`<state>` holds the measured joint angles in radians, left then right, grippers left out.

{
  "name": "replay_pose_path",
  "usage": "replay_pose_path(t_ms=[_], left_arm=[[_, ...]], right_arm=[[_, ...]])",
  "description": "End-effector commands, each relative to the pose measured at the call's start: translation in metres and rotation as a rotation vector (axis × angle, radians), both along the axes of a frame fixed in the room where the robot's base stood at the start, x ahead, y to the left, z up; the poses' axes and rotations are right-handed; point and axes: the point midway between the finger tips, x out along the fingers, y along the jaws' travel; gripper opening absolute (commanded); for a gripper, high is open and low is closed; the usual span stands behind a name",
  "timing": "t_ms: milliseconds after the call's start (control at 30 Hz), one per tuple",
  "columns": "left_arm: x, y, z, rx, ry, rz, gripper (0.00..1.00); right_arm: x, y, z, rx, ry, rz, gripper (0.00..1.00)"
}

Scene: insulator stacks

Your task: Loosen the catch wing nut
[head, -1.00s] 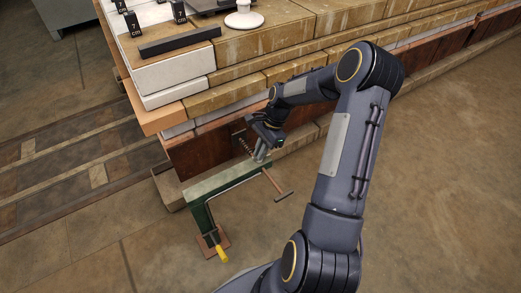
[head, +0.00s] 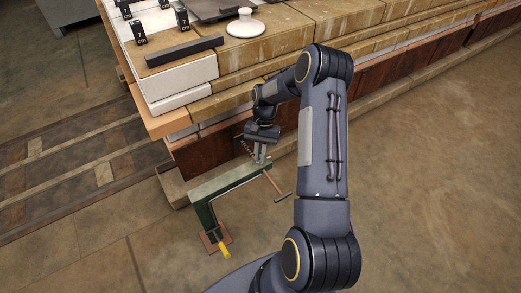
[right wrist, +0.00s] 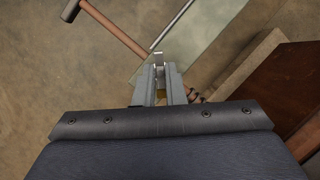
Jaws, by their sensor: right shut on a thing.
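My right gripper (head: 262,158) reaches down beside the dark red-brown side of the stack, over the end of a green stand (head: 200,190). In the right wrist view its two fingers (right wrist: 160,82) point away from me and are close together. A small brassy part (right wrist: 160,94) shows between them, probably the catch wing nut, though its wings cannot be made out. A small bright metal tip (right wrist: 159,58) shows just beyond the fingers. The catch is mostly hidden by the gripper. My left gripper is out of view.
A yellow-handled thing (head: 225,252) is at the stand's foot. Above, the stack top carries a dark bar (head: 185,50) and a white knob (head: 245,24). Floor is clear at right.

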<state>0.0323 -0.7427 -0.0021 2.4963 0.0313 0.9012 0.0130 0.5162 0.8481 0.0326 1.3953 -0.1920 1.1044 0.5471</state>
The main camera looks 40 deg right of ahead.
Motion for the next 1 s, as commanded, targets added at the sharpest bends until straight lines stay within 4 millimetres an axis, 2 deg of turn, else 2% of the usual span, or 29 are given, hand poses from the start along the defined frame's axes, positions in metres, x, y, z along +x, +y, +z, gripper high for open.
replay_pose_path(t_ms=[600,1000], left_arm=[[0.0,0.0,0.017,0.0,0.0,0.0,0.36],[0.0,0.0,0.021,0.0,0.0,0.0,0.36]], right_arm=[[0.003,0.003,0.001,-0.001,0.0,0.573,0.0],[0.003,0.004,0.001,0.0,0.0,0.809,0.0]])
